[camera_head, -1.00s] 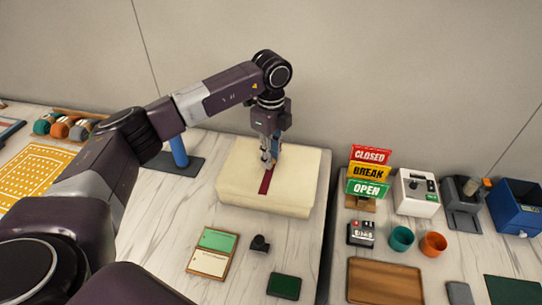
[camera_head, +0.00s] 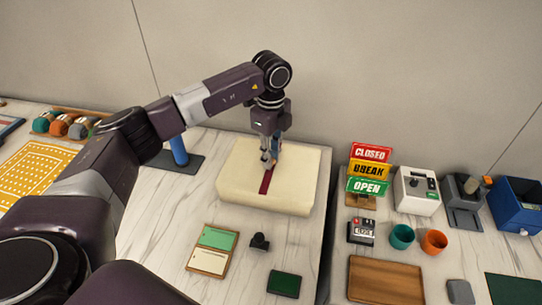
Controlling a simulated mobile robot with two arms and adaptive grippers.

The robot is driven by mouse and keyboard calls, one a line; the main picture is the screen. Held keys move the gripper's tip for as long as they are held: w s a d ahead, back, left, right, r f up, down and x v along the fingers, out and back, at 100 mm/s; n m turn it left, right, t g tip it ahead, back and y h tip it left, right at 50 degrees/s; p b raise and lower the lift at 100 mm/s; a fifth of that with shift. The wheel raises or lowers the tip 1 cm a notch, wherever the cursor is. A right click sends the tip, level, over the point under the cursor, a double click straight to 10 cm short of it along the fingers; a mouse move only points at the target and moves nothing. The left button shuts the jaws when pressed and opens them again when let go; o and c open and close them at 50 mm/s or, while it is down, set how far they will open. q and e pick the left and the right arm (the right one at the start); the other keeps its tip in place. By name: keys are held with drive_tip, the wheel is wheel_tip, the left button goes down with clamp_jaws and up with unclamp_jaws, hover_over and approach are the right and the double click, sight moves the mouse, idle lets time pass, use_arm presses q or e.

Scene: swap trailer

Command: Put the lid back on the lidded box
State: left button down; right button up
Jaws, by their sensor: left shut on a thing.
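The lidded box (camera_head: 240,198) is a large cream block with rounded edges on the marble-look table. Its cream lid (camera_head: 292,178) covers the top, with a dark red strip (camera_head: 266,183) running across the middle. The lid looks level, and I cannot make out a clear gap under it. My left gripper (camera_head: 268,162) points down at the far end of the strip and is shut on the lid there; the fingers hide the exact grip point. My right gripper is not in view.
A blue post (camera_head: 179,150) on a dark base stands left of the box. A green-and-cream board (camera_head: 213,250), a small black object (camera_head: 260,242) and a dark green pad (camera_head: 284,284) lie in front. Stacked signs (camera_head: 369,172) stand to the right, past a table gap.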

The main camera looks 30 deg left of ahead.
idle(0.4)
use_arm(q)
drive_tip(key=c, duration=1.2)
unclamp_jaws()
drive_tip(key=shift+c, duration=0.2)
drive_tip(key=shift+r+p, duration=2.5)
drive_tip(key=shift+r, duration=1.05)
drive_tip(key=shift+c, duration=0.4)
clamp_jaws()
drive_tip(key=shift+f, duration=0.25)
